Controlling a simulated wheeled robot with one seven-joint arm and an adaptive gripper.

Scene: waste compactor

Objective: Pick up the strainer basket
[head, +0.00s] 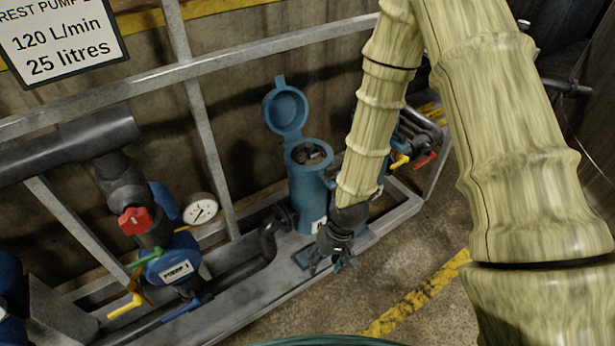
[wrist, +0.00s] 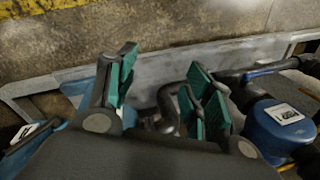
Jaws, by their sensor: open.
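The blue strainer housing (head: 306,195) stands upright on the skid in the head view, its round lid (head: 286,108) swung open behind it. Inside its mouth I see a dark, lumpy mass (head: 310,154), which looks like the strainer basket with debris in it; its handle and rim cannot be made out. My gripper (head: 328,264) hangs low, in front and slightly right of the housing, below its mouth. In the wrist view its teal-padded fingers (wrist: 163,88) are spread apart with nothing held between them. The basket cannot be made out in the wrist view.
A grey rail (head: 215,68) crosses behind the housing, with an upright post (head: 205,140) to its left. Pump 1 (head: 172,268), with coloured valve handles and a gauge (head: 200,209), stands left. Pipes and valves (head: 415,140) lie right. Floor is clear at front right.

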